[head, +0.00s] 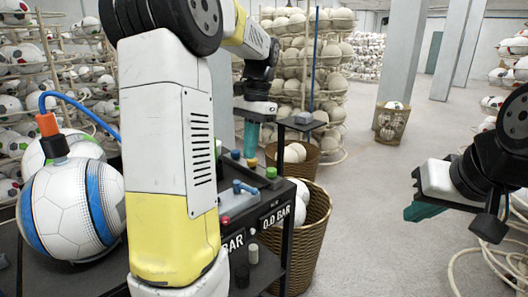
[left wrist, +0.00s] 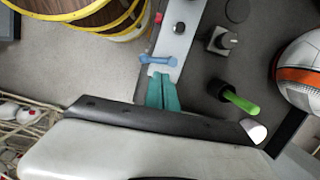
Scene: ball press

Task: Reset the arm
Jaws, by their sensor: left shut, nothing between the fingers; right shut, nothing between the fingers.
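My left arm reaches across the middle of the head view. Its teal-fingered gripper (head: 251,140) is shut and empty above the far part of the black press table. In the left wrist view the teal fingers (left wrist: 162,92) are together, with the blue valve handle (left wrist: 157,60) showing just beyond their tips. That blue handle also shows in the head view (head: 245,187). My right gripper (head: 424,211) is at the right of the head view, shut and empty over open floor, apart from the table.
A white and blue ball (head: 62,212) sits at left under an orange nozzle (head: 47,124) with a blue hose. A wicker basket (head: 318,215) of balls stands right of the table. Clear floor (head: 375,185) lies between the arms.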

